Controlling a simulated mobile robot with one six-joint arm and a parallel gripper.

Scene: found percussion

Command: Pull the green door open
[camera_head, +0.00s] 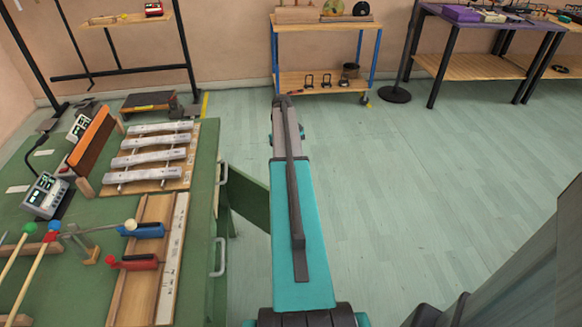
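A green door panel (249,199) stands out from the right side of the green bench (207,240), angled away from it over the floor. Its far end is hidden behind my arm, so I cannot see how far it reaches. Metal handles show on the bench side, one close to the panel (223,173) and one nearer me (220,257). My teal and grey arm runs up the middle of the view, just right of the panel. I cannot tell whether anything touches the door.
The bench top holds a metal-bar xylophone (150,155), mallets (38,270), small clamps (140,262) and electronic boxes (45,195). A blue-legged cart (325,82) and a purple-topped table (480,18) stand at the back. The floor (430,180) to the right is clear.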

